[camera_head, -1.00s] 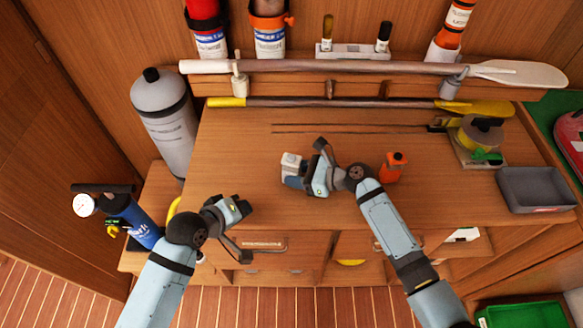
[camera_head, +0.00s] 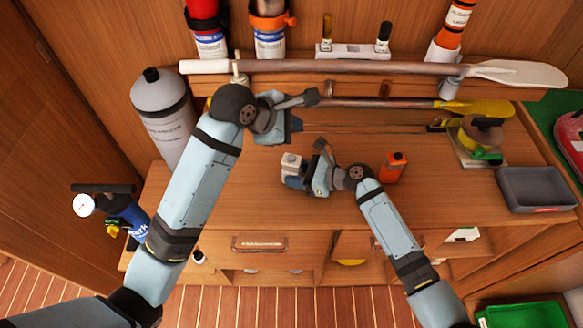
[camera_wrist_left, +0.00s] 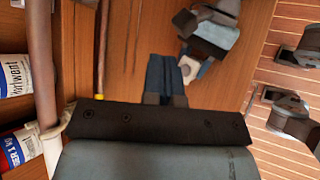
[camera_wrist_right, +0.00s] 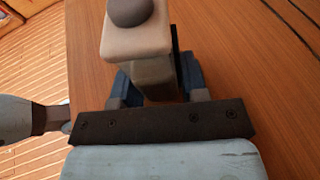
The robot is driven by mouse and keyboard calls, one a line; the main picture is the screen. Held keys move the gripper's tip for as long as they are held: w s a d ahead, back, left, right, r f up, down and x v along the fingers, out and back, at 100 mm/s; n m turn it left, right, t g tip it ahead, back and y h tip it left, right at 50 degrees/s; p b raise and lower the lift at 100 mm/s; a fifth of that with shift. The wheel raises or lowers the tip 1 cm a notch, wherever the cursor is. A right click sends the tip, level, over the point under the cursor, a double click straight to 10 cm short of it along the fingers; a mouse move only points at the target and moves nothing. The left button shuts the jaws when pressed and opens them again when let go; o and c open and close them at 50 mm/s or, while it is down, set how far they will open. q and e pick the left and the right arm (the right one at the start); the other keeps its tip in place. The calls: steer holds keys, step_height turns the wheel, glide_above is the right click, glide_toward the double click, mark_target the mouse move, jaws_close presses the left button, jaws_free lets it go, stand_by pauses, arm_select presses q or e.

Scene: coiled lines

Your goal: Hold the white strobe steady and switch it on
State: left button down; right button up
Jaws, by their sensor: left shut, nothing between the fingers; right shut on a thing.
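The white strobe (camera_head: 291,162) stands on the wooden worktop near its middle. In the right wrist view it is a pale block (camera_wrist_right: 137,42) with a dark round knob on top. My right gripper (camera_head: 293,182) is shut on the strobe's lower body from the front. My left gripper (camera_head: 297,125) is shut and empty, behind and above the strobe in the head view.
An orange bottle-like item (camera_head: 396,168) stands right of my right gripper. A grey tray (camera_head: 535,188) and a reel (camera_head: 480,132) are further right. A long paddle (camera_head: 400,69) lies along the back shelf. A grey tank (camera_head: 164,120) stands at left, near my left arm.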

mark_target(292, 159)
arm_select(q)
step_height(292, 159, down, 7)
steer(key=shift+f, duration=0.2)
steer(key=shift+f, duration=0.15)
stand_by(2.1)
steer(key=shift+f, duration=0.55)
stand_by(0.3)
steer(key=shift+r, duration=0.7)
steer(key=shift+r, duration=3)
